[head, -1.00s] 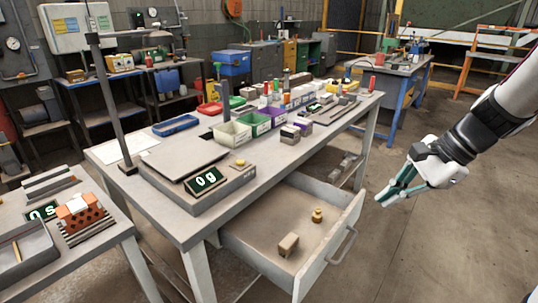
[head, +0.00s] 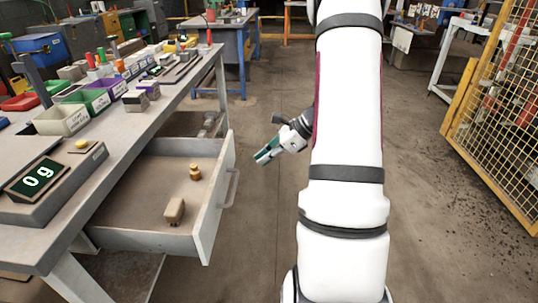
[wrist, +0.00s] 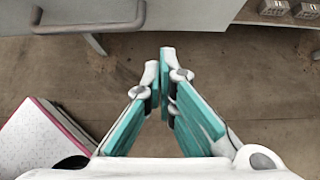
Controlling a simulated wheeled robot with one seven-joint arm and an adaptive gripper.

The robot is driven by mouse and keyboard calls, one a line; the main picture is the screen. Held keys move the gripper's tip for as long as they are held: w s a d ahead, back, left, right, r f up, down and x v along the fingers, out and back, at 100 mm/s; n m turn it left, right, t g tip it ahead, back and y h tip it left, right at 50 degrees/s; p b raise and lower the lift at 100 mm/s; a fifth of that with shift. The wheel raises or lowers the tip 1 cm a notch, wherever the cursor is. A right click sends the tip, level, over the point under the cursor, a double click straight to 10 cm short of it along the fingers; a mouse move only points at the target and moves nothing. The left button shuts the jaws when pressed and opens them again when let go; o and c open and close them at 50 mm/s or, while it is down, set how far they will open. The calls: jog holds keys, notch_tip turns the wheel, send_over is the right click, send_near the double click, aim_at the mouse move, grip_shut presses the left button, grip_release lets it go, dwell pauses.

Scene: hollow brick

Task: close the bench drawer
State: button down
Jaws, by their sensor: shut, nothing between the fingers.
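The bench drawer (head: 160,200) is pulled out from the grey bench (head: 120,117) at the left of the head view. Its front carries a bar handle (head: 231,188), which also shows at the top left of the wrist view (wrist: 88,27). A small tan block (head: 174,210) and a small brass-coloured piece (head: 195,172) lie inside the drawer. My gripper (head: 262,157) is shut and empty, to the right of the drawer front and apart from it. In the wrist view the fingertips (wrist: 163,58) meet, to the right of the handle.
The bench top holds a scale reading 0g (head: 38,180), open bins (head: 62,119) and small parts. A yellow mesh fence (head: 495,110) stands at the right. A blue-legged table (head: 225,45) stands behind. The floor right of the drawer is clear.

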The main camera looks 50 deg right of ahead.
jog(key=shift+w+a+f+b, duration=0.3)
jog(key=shift+w+a+f, duration=0.25)
jog(key=shift+w+a, duration=0.3)
jog(key=shift+w+a+f+b, duration=0.25)
jog(key=shift+w+a+f, duration=0.3)
jog(key=shift+w, duration=0.5)
jog(key=shift+w+a+f+b, duration=0.3)
jog(key=shift+w+a+f, duration=0.2)
jog(key=shift+w+a, duration=0.4)
jog(key=shift+w, duration=0.1)
jog(key=p, duration=0.2)
send_near(158, 173)
jog(key=w+a+f, duration=0.1)
jog(key=w+a, duration=0.1)
jog(key=w, duration=0.1)
jog(key=w+a+f, duration=0.1)
jog(key=w+a, duration=0.1)
jog(key=shift+w+a+f, duration=0.1)
jog(key=shift+w+f, duration=0.15)
jog(key=shift+f, duration=0.05)
jog(key=shift+a, duration=0.1)
